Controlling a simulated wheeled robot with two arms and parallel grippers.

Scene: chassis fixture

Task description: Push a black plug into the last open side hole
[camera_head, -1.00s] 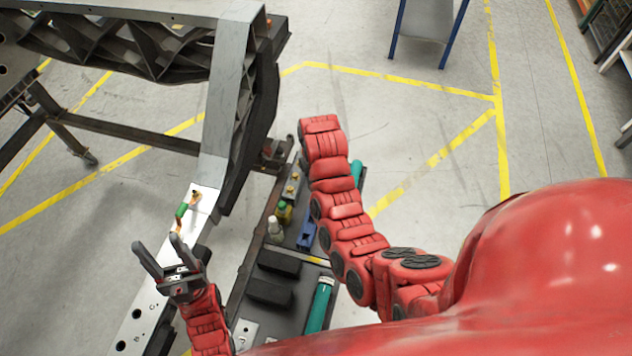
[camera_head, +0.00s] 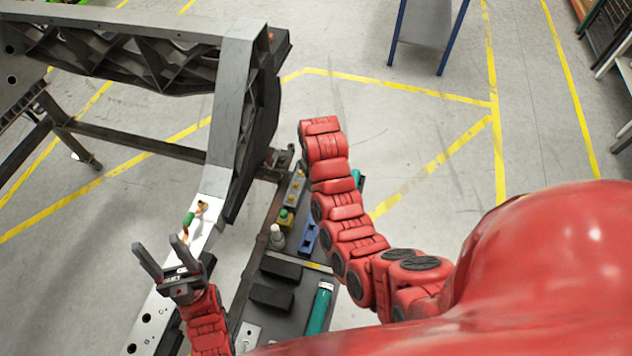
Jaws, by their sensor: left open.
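My left gripper (camera_head: 158,242) is open and empty, its two dark fingers pointing up the picture. It is over or beside the pale metal side rail (camera_head: 208,215) of the chassis; its height above the rail is hard to tell. Dark round holes (camera_head: 147,318) show in the rail's lower part, below and left of the gripper. I cannot tell which side hole is open, and no black plug can be made out. A green and orange object (camera_head: 188,220) is at the rail just above the fingers. My right arm reaches up the middle; its gripper does not show.
A dark tray or cart (camera_head: 262,322) right of the rail holds black blocks (camera_head: 271,297), a teal cylinder (camera_head: 320,308), a white bottle (camera_head: 277,236) and a blue part (camera_head: 309,236). The dark chassis frame (camera_head: 140,65) fills the upper left.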

